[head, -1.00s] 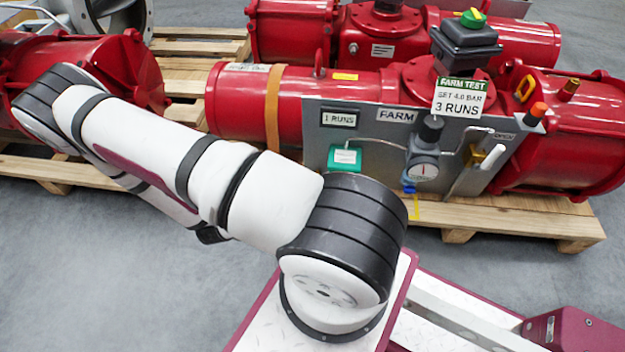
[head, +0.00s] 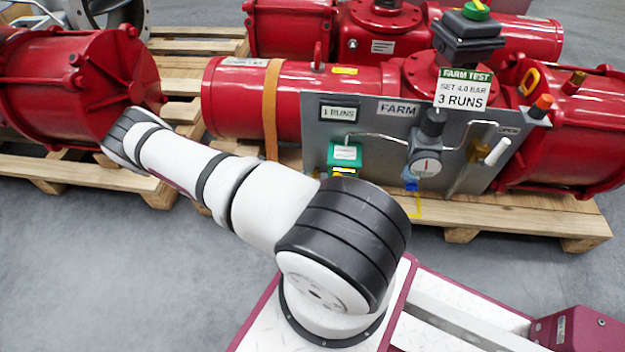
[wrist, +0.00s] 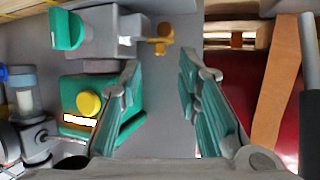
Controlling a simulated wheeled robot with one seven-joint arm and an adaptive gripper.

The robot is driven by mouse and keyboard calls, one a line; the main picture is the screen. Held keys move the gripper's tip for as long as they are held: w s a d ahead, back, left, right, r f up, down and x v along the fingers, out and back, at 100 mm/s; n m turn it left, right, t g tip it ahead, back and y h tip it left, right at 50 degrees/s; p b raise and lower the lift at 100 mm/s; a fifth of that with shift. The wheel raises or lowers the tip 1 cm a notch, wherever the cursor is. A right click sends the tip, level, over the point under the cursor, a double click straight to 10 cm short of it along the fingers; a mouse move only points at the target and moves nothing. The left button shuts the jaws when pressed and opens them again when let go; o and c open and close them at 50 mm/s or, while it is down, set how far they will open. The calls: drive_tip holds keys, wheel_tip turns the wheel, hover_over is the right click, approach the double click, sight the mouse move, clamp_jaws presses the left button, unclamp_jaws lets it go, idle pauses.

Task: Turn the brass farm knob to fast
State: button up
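The grey farm panel (head: 385,150) stands on the front of a red actuator in the head view, with a FARM label and a 1 RUNS display. A green block (head: 345,152) sits at its lower left, with a bit of yellow at its lower edge. In the wrist view a green block (wrist: 72,122) carries a round yellow knob (wrist: 88,103) beside a pale strip. A small brass-coloured part (wrist: 162,40) shows beyond the fingertips. My gripper (wrist: 160,66) is open and empty, with the green block to its left. The head view does not show my gripper. I cannot read any knob markings.
A sign (head: 463,91) reads FARM TEST, SET 4.0 BAR, 3 RUNS. A gauge (head: 425,165) and a white-handled lever (head: 497,152) are right of the green block. An orange strap (wrist: 275,85) and red cylinder lie right of my fingers. Wooden pallets (head: 530,220) edge the floor.

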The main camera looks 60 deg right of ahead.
sight(315, 174)
drive_tip(key=shift+b+x, duration=0.65)
drive_tip(key=shift+x, duration=1.6)
clamp_jaws()
drive_tip(key=shift+s, duration=0.1)
